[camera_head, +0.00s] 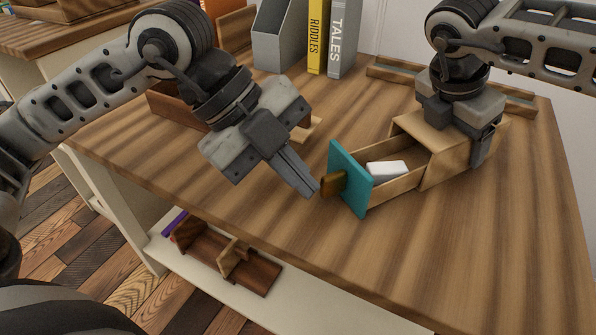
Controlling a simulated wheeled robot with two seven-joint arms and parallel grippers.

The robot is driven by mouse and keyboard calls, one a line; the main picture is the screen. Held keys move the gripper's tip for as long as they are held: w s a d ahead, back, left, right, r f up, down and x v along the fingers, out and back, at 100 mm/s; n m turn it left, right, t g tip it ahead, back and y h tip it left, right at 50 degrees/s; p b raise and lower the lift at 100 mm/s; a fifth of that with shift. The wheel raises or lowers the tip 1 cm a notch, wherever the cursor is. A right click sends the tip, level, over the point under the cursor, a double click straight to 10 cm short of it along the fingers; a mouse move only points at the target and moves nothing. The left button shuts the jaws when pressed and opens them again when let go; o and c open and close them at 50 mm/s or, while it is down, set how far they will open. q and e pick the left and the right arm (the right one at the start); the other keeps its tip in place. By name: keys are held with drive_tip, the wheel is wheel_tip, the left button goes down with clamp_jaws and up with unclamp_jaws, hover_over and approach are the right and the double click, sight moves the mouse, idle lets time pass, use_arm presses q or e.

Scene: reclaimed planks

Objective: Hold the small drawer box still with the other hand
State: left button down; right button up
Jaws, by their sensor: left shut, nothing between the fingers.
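The small drawer box (436,139) is light wood and stands on the plank table. Its drawer (398,188) is pulled out toward the left, with a teal front (351,181) and a brown knob (333,184). A white block (387,169) lies inside the open drawer. My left gripper (312,190) is shut and empty, its fingertips just left of the knob; whether they touch it is unclear. My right gripper (483,150) is at the back right of the box, with one finger down along its side. Its other finger is hidden, so its grip cannot be told.
A grey file holder (280,38), a yellow RIDDLES book (318,38) and a grey TALES book (345,38) stand at the back. A wooden tray (395,73) lies behind the box. The table's front is clear; a shelf (300,300) sits below its edge.

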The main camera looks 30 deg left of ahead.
sight(340, 157)
use_arm(q)
drive_tip(key=w+d, duration=0.4)
drive_tip(key=w, duration=0.1)
drive_tip(key=w+d, duration=0.1)
drive_tip(key=w, duration=0.2)
drive_tip(key=shift+w+d, duration=0.2)
drive_tip(key=shift+d, duration=0.2)
drive_tip(key=shift+w, duration=0.1)
use_arm(e)
drive_tip(key=shift+a, duration=0.1)
drive_tip(key=shift+s, duration=0.1)
use_arm(q)
drive_tip(key=s+a, duration=0.3)
drive_tip(key=shift+s+r, duration=0.3)
drive_tip(key=shift+r, duration=0.1)
drive_tip(key=v, duration=0.9)
